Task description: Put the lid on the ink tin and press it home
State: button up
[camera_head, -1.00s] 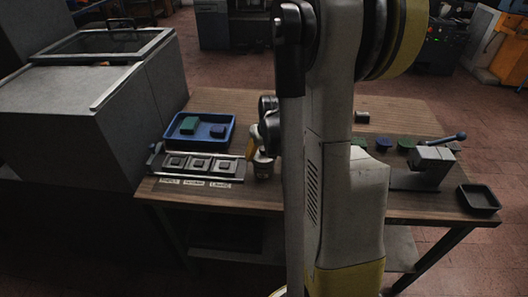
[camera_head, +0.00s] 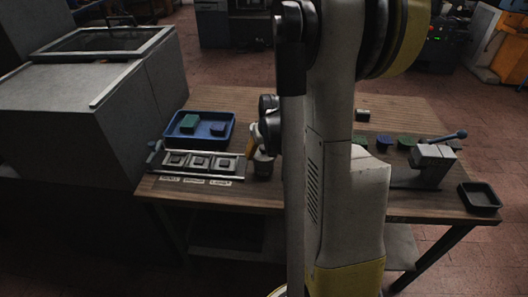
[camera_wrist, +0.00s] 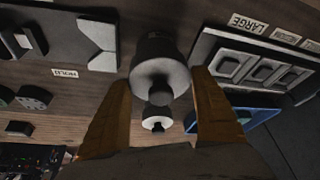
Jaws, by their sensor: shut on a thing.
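In the wrist view, a round grey lid (camera_wrist: 158,77) lies between the two orange fingers of my gripper (camera_wrist: 162,80), which are shut on it at its sides. The dark body of the ink tin (camera_wrist: 156,47) shows just beyond the lid, in line with it. I cannot tell whether the lid is fully seated. In the head view, the tin (camera_head: 263,168) stands on the table right of the slotted rack, with my gripper's yellow finger just above it. My arm hides much of this spot.
A slotted rack (camera_head: 240,170) with labels in front and a blue tray (camera_head: 231,122) are left of the tin. A press with a blue-knobbed lever (camera_head: 432,160) and a dark tray (camera_head: 481,208) are at the right. Several small green and blue pieces lie behind my arm.

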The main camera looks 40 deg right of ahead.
aim_at(263, 146)
jog(key=shift+f, duration=0.3)
jog(key=shift+b, duration=0.35)
jog(key=shift+f+b, duration=0.45)
jog(key=shift+f, duration=0.1)
jog(key=shift+f+b, duration=0.85)
dwell(1.7)
jog(key=o, duration=0.9)
jog(key=shift+o, duration=0.2)
jog(key=shift+r, duration=0.1)
jog(key=shift+r+p, duration=2.6)
jog(key=shift+r, duration=0.85)
